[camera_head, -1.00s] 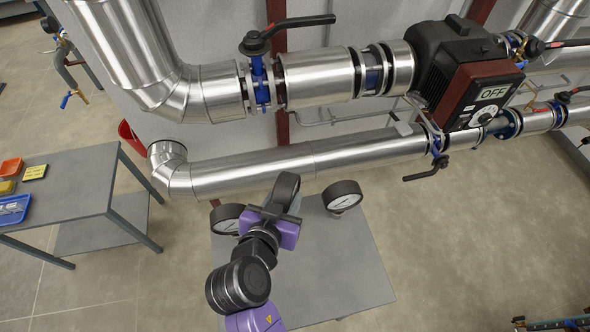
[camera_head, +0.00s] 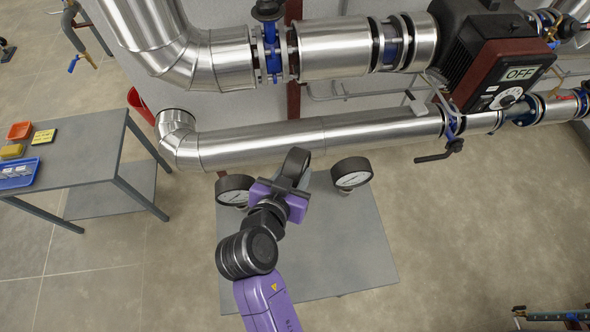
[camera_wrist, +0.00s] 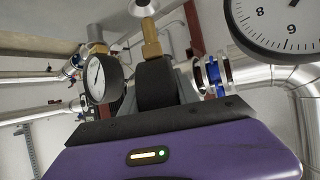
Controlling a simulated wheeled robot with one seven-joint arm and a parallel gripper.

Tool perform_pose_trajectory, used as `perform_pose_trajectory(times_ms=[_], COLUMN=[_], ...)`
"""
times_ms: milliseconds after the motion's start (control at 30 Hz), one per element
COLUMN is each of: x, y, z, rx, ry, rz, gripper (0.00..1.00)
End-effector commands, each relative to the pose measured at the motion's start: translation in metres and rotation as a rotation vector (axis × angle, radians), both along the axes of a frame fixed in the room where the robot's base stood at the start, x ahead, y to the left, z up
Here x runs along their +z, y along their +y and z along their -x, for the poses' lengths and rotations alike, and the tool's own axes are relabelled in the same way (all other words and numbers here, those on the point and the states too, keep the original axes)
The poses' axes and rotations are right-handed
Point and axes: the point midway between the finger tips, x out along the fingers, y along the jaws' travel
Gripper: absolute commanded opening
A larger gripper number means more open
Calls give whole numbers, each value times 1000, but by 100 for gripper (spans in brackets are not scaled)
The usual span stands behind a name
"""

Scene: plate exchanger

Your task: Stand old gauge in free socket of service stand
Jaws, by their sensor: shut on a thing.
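My gripper (camera_head: 284,190) is shut on a round black gauge (camera_head: 296,168), held by its body with its face turned away in the head view. In the wrist view the held gauge (camera_wrist: 155,84) is centred, its brass stem pointing up in the picture. Another gauge (camera_head: 235,189) with a white dial is left of my gripper, and a third gauge (camera_head: 351,173) is to its right. They also show in the wrist view at left (camera_wrist: 103,78) and right (camera_wrist: 285,22). A grey flat-topped stand (camera_head: 345,250) lies below them. I cannot make out its sockets.
Silver pipes (camera_head: 310,140) run along the wall just behind the gauges. A pump marked OFF (camera_head: 490,65) is at upper right. A grey table (camera_head: 85,150) with small trays stands at left. The floor at right is open.

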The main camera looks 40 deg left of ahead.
Motion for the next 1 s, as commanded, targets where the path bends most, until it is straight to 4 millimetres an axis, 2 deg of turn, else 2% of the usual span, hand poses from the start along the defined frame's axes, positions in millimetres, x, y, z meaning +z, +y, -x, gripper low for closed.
perform_pose_trajectory(times_ms=[1000], x=[-49], y=[-1], z=[0], rx=[-1], ry=[3], rz=[1], gripper=[0])
